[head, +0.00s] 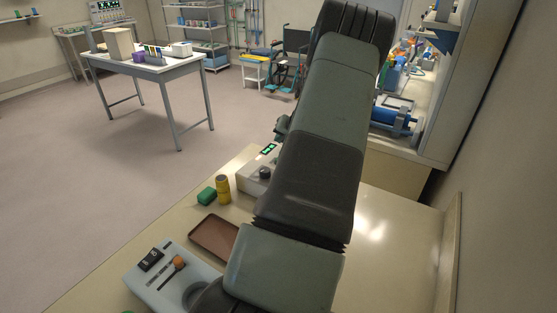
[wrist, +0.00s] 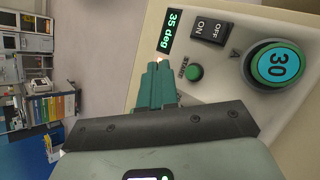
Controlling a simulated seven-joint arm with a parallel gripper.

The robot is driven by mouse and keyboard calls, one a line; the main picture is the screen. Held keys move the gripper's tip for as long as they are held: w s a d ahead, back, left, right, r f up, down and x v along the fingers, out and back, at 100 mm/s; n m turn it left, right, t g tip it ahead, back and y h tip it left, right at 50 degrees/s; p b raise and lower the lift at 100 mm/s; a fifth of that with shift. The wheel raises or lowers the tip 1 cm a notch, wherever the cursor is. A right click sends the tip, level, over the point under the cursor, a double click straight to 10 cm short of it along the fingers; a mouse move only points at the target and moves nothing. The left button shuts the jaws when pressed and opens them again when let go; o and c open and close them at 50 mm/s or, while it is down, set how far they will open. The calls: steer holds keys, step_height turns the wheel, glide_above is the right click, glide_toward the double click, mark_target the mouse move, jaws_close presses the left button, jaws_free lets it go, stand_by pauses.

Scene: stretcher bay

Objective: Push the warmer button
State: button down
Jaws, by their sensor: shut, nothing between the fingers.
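The warmer is a pale box with a sloped panel (wrist: 225,88), close up in the wrist view. Its panel has a green button (wrist: 194,72) marked START, a lit display (wrist: 170,32) reading 35 deg, an ON/OFF rocker switch (wrist: 209,31) and a large dial (wrist: 274,65) reading 30. My gripper (wrist: 155,64) is shut and empty, its teal fingertips left of the green button and apart from it in the picture. Whether they touch the panel I cannot tell. In the head view the warmer (head: 249,180) stands on the counter, partly hidden by my arm.
A side table (head: 168,73) and a wheelchair (head: 291,52) stand beyond. The counter's right side is clear.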

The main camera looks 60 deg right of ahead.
step_height(320, 180, up, 5)
steer(key=shift+r, duration=0.15)
stand_by(0.3)
steer(key=shift+f, duration=4)
steer(key=shift+r, duration=0.1)
